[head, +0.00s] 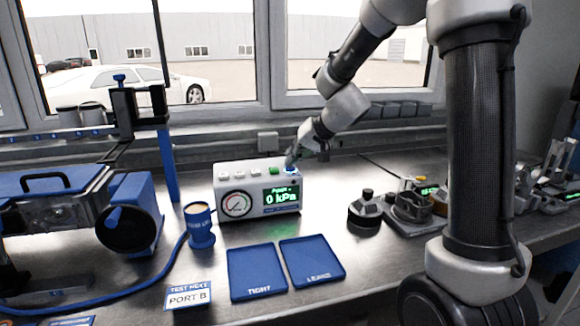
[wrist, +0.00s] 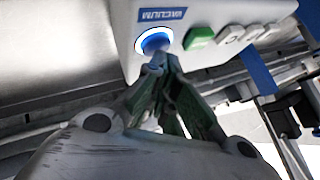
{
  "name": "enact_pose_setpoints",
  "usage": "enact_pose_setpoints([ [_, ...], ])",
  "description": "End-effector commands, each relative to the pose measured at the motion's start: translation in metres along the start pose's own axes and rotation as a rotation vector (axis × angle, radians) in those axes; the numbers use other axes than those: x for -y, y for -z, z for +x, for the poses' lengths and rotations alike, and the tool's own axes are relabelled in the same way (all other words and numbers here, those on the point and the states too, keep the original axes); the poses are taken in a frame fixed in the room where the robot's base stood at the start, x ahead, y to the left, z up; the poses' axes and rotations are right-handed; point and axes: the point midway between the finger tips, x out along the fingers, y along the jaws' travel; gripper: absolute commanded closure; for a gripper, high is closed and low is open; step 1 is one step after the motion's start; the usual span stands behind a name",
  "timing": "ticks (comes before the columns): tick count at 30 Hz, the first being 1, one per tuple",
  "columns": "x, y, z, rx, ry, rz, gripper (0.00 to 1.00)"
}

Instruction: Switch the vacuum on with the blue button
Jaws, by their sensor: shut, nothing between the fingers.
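The vacuum unit (head: 257,188) is a white box on the metal bench, with a round dial and a green display reading 0 kPa. Its blue button is at the right end of its top, and shows in the wrist view as a round blue button (wrist: 153,40) beside a blue VACUUM label (wrist: 162,14). My gripper (head: 290,161) is over that button. In the wrist view, my gripper (wrist: 158,62) is shut and empty, its tips at the lower edge of the button. I cannot tell whether they touch it. Part of the button is hidden behind the tips.
A green button (wrist: 199,37) and several white buttons sit beside the blue one. A blue cup (head: 200,228) with a hose stands left of the unit. Two blue trays, TIGHT (head: 233,287) and LEAKS (head: 336,276), lie in front. A PORT B card (head: 188,296) is nearby.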

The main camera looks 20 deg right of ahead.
Motion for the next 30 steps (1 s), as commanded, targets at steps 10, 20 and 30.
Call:
enact_pose_setpoints([
  [10,-0.002,-0.002,0.002,0.001,0.000,0.001,1.00],
  [20,0.003,0.002,-0.004,0.001,-0.001,0.000,1.00],
  [30,0.008,0.007,-0.010,-0.001,0.001,-0.001,1.00],
])
